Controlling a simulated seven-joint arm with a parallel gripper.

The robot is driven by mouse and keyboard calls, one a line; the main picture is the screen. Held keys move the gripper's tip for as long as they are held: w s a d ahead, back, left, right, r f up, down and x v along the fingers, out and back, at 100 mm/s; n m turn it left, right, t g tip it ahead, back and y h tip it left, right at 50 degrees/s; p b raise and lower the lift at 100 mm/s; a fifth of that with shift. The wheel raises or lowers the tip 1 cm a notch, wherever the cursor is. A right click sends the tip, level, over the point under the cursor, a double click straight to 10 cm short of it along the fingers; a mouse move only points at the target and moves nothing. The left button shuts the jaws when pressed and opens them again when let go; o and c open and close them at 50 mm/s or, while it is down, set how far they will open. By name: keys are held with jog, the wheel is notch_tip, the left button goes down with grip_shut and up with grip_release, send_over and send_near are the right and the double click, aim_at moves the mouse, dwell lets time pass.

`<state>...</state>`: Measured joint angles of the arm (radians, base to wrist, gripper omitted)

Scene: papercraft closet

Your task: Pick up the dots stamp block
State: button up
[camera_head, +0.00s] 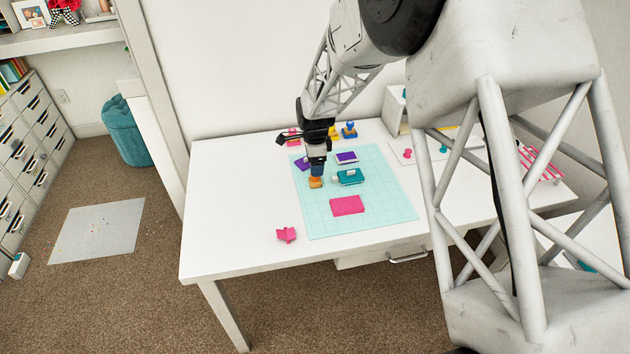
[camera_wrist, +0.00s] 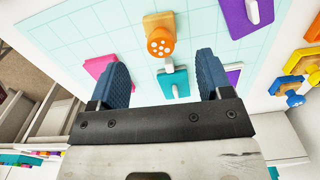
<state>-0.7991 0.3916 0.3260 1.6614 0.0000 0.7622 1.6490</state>
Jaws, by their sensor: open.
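The dots stamp block is an orange block with a round knob; it stands on the mint grid mat (camera_head: 385,205) and shows in the head view (camera_head: 315,183). In the wrist view its knob end carries white dots, and the dots stamp block (camera_wrist: 161,38) lies beyond the fingertips.
A teal block with a white handle (camera_head: 349,177) lies close on the right. Purple pieces (camera_head: 346,157) are behind, a pink pad (camera_head: 347,206) in front. A pink piece (camera_head: 286,235) sits left of the mat. Yellow and blue stamps (camera_head: 349,129) stand at the back.

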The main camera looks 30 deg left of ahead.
aim_at(315, 179)
jog(key=shift+f, duration=1.05)
jog(key=shift+f, duration=0.1)
jog(key=shift+f, duration=2.5)
jog(key=shift+c, duration=0.3)
jog(key=c, duration=1.1)
jog(key=shift+o, duration=0.2)
jog(key=shift+r, duration=0.2)
